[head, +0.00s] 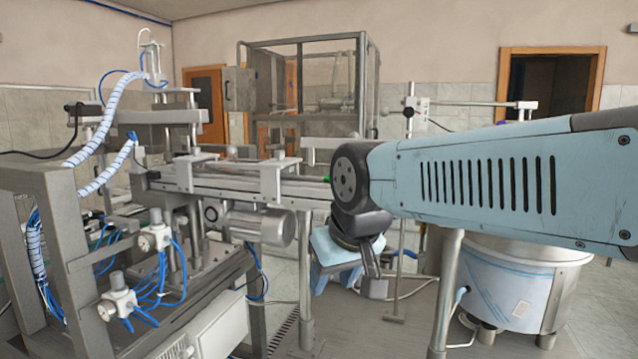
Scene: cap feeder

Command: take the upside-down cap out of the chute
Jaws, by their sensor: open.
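My arm reaches in from the right and ends in a dark joint near the middle of the head view. Below that joint hangs a grey jaw-like part of my gripper (372,282). The gripper is open, and I see nothing held in it. A long metal rail (240,186) runs from the machine at left to behind my arm. I cannot tell if it is the chute. A tiny green spot (327,180) shows at its right end, too small to identify. I cannot make out the upside-down cap. My arm hides the area behind it.
A grey machine frame (92,245) with blue hoses fills the left. A round metal bowl unit (520,275) stands at right below my arm. A metal post (446,290) rises in front. A glazed cabinet (307,75) stands at the back.

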